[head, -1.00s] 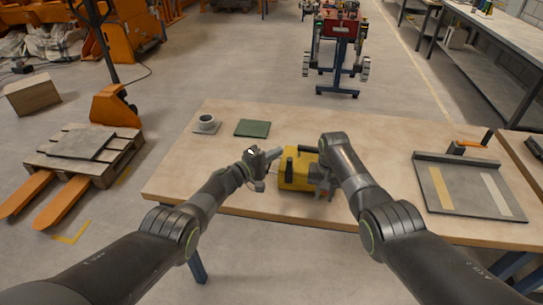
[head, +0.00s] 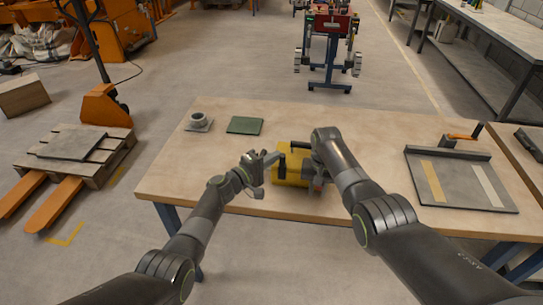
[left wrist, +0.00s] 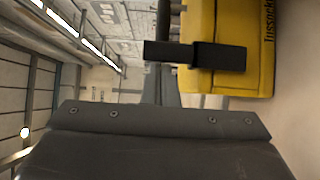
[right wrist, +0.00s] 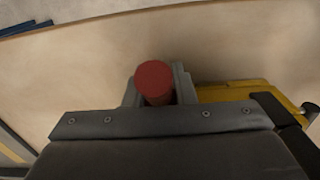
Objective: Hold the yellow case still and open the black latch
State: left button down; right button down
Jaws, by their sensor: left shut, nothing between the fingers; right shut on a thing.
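The yellow case (head: 284,178) lies on the wooden table between my grippers. It also shows in the left wrist view (left wrist: 228,82). A black latch (head: 282,166) stands at its left part; in the left wrist view the black bar (left wrist: 215,56) crosses the yellow face. My left gripper (head: 274,158) is shut and empty, its tips close beside the latch; contact cannot be told. My right gripper (head: 318,180) is at the case's right end, shut on a red round-ended knob (right wrist: 154,80). My right arm hides part of the case.
A cup (head: 198,119) on a saucer and a green pad (head: 245,125) lie at the table's back left. A grey tray (head: 425,197) with two strips is at the right. The table between the case and tray is mostly clear.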

pick_arm(q)
jog(key=shift+s+f+m+t+h, duration=0.1)
jog(key=shift+s+m+t+h, duration=0.2)
jog(key=shift+s+m+h, duration=0.3)
dwell(0.7)
jog(key=shift+m+t+h, duration=0.3)
jog(key=shift+m+t, duration=0.1)
jog(key=s, duration=0.1)
jog(key=s+f, duration=0.1)
jog(key=s, duration=0.1)
jog(key=s+f, duration=0.1)
jog(key=s, duration=0.1)
jog(key=shift+a+f, duration=0.15)
jog(key=shift+a, duration=0.2)
jog(key=shift+w, duration=0.1)
jog(key=a+f, duration=0.1)
jog(key=a, duration=0.2)
jog(key=s+a+f, duration=0.1)
jog(key=a, duration=0.2)
jog(key=s+a+f, duration=0.1)
jog(key=a, duration=0.2)
